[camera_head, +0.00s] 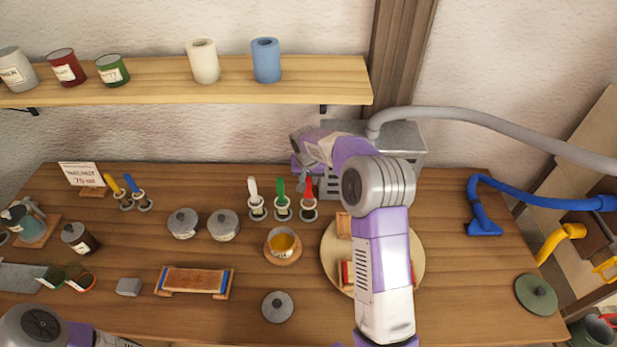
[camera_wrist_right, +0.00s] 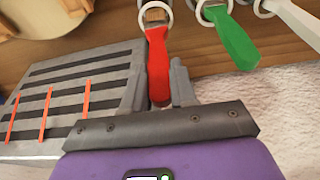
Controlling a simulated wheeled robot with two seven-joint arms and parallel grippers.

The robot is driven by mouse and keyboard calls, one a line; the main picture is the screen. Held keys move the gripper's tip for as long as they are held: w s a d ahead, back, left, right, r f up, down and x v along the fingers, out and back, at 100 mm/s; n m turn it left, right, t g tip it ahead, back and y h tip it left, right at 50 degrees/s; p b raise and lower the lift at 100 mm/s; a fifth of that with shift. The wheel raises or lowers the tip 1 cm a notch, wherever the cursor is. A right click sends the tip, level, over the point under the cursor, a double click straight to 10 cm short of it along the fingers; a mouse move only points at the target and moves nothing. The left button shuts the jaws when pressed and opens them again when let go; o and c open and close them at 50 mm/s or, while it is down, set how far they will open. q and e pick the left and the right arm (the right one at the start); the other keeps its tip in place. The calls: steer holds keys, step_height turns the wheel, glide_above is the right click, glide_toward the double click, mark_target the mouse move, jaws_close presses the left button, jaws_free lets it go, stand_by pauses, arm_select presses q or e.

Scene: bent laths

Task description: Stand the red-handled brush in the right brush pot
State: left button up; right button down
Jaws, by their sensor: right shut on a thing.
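The red-handled brush (camera_head: 308,187) stands upright at the right end of a row of three pots on the bench, handle up. In the right wrist view its red handle (camera_wrist_right: 157,60) is between my fingers. A white ring (camera_wrist_right: 154,14), the rim of the right brush pot (camera_head: 308,210), surrounds its metal collar. My right gripper (camera_head: 311,181) is shut on the handle; it also shows in the right wrist view (camera_wrist_right: 158,88). The bristles are hidden. My left arm shows at the bottom left, its gripper out of view.
A green-handled brush (camera_head: 281,190) and a white-handled brush (camera_head: 253,188) stand in the neighbouring pots, close by. A grey slatted box (camera_head: 405,140) is behind my right gripper. A round board (camera_head: 331,262) and a yellow paint pot (camera_head: 283,243) are in front.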

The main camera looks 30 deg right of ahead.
steer(key=c, duration=0.8)
jaws_free()
steer(key=v, duration=0.7)
steer(key=shift+r, duration=0.3)
